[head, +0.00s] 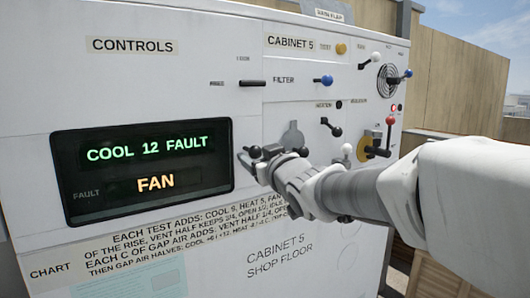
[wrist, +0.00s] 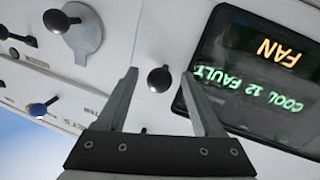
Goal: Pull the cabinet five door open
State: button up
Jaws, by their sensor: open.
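Cabinet five (head: 270,235) is a large white cabinet that fills much of the head view, with "CABINET 5" labels on its front. My gripper (head: 256,160) is at its front, just right of the black display (head: 70,190). In the wrist view my gripper (wrist: 160,75) is open, and a dark round knob (wrist: 159,79) shows between its fingertips. I cannot tell whether the fingers touch the knob. In the head view my gripper and wrist hide part of the front there. No open gap shows in the cabinet front.
The display reads "COOL 12 FAULT" and "FAN". A grey disc (head: 292,134) with a knob is close to the right of my gripper. A blue-knobbed filter lever (head: 323,81), a red-knobbed lever (head: 390,121) and a white knob (head: 347,149) are nearby. A wooden wall (head: 460,85) stands behind.

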jog(key=shift+x, duration=0.85)
grip_shut()
dwell(0.9)
